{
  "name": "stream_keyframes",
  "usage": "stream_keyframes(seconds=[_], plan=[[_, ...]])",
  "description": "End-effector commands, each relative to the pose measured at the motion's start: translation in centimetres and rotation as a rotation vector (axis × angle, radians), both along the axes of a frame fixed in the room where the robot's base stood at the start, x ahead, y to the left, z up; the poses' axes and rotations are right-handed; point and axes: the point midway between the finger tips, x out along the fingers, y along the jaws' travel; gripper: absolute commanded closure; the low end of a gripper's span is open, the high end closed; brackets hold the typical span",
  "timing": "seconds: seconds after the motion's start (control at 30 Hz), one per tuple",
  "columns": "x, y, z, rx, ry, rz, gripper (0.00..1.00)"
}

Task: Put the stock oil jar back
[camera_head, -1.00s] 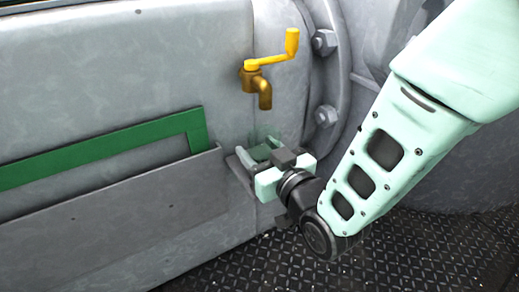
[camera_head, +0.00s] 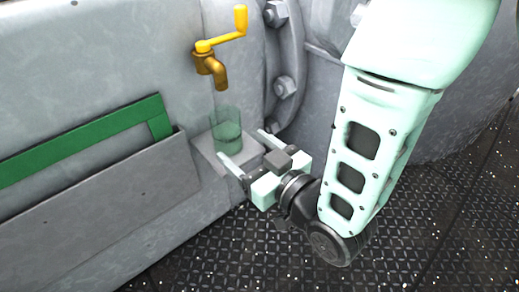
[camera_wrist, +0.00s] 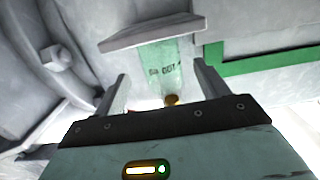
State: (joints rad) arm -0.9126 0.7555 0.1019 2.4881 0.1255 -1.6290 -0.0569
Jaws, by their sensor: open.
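The jar (camera_head: 227,128) is clear and greenish, darker green in its lower part. It stands upright on a small grey ledge (camera_head: 206,147) below the brass tap (camera_head: 212,66). In the wrist view the jar (camera_wrist: 164,70) shows dark markings I cannot read fully, with the ledge (camera_wrist: 150,33) at its end. My gripper (camera_head: 244,146) is open, its two fingers pointing at the jar from the near right side. The fingertips are close to the ledge, and the jar appears free of them. In the wrist view the jar lies ahead, between the finger lines.
The tap has a yellow crank handle (camera_head: 228,28). A grey pocket (camera_head: 110,205) with a green frame (camera_head: 90,143) is on the wall to the left. A bolted flange (camera_head: 290,70) stands close to the right. The dark tread-plate floor (camera_head: 225,250) is clear.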

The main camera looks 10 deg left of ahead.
Motion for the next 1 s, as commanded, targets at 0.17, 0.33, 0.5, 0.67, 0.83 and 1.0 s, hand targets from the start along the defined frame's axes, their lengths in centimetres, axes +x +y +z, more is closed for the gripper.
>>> stream_keyframes(seconds=[0.17,0.33,0.5,0.67,0.83,1.0], plan=[[-1.4,-1.6,0.5,-0.004,0.003,0.000,0.26],[-2.1,-2.4,0.4,-0.002,0.002,0.000,0.26],[-2.4,-2.7,0.3,0.000,0.000,0.000,0.26],[-2.4,-2.8,0.2,0.000,0.000,0.000,0.26],[-1.6,-2.7,0.3,-0.036,0.049,-0.012,0.26],[-0.1,-3.1,0.4,-0.158,0.210,-0.037,0.26]])
